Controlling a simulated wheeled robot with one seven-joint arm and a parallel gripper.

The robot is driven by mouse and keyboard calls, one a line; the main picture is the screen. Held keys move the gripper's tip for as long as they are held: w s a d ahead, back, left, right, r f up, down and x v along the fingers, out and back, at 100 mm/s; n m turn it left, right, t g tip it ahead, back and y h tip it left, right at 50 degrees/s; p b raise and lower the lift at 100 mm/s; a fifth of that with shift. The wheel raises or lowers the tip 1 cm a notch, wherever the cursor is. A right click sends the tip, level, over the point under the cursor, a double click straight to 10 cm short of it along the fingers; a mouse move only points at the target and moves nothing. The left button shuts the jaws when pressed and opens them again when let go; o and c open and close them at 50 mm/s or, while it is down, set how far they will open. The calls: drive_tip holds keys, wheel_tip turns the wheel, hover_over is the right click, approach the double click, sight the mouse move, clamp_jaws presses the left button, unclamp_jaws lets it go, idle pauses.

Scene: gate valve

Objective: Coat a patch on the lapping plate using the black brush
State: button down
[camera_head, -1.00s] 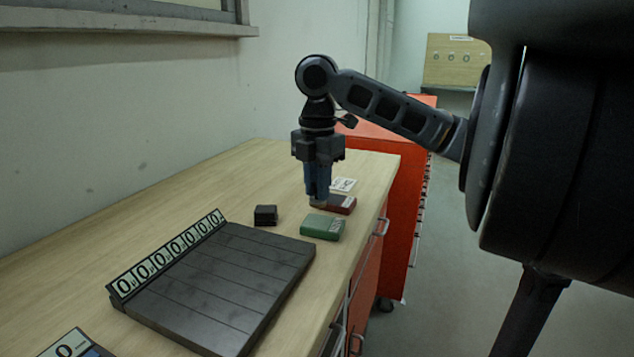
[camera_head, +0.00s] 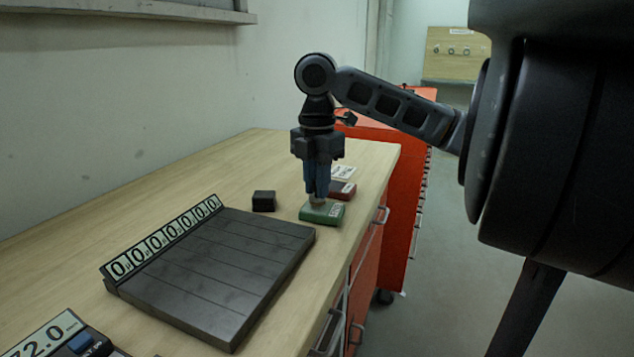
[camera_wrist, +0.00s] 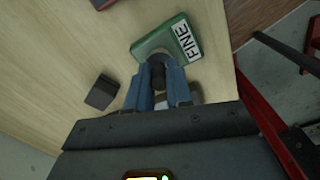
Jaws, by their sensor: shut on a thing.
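My gripper (camera_head: 317,192) has blue fingers and is shut on the black brush (camera_wrist: 158,76), a short dark cylinder mostly hidden between the fingers. The brush's pale lower end shows just under the fingertips in the head view, at the top of the green block. I cannot tell for certain whether it touches. The green block (camera_head: 325,214) is labelled FINE in the wrist view (camera_wrist: 172,36). The dark grey lapping plate (camera_head: 215,265), divided into several strips, lies to the left and nearer. A row of displays along its edge (camera_head: 163,241) reads zeros.
A dark red block (camera_head: 343,190) and a white card (camera_head: 343,172) lie behind the green block. A small black block (camera_head: 264,201) stands to the left. A display (camera_head: 45,332) ending in 72.0 is at the lower left. The bench's right edge is close.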

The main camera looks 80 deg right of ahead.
drive_tip(key=shift+f+b, duration=0.35)
drive_tip(key=shift+f, duration=0.3)
idle(1.4)
drive_tip(key=shift+r+p, duration=2.95)
drive_tip(key=shift+r, duration=0.7)
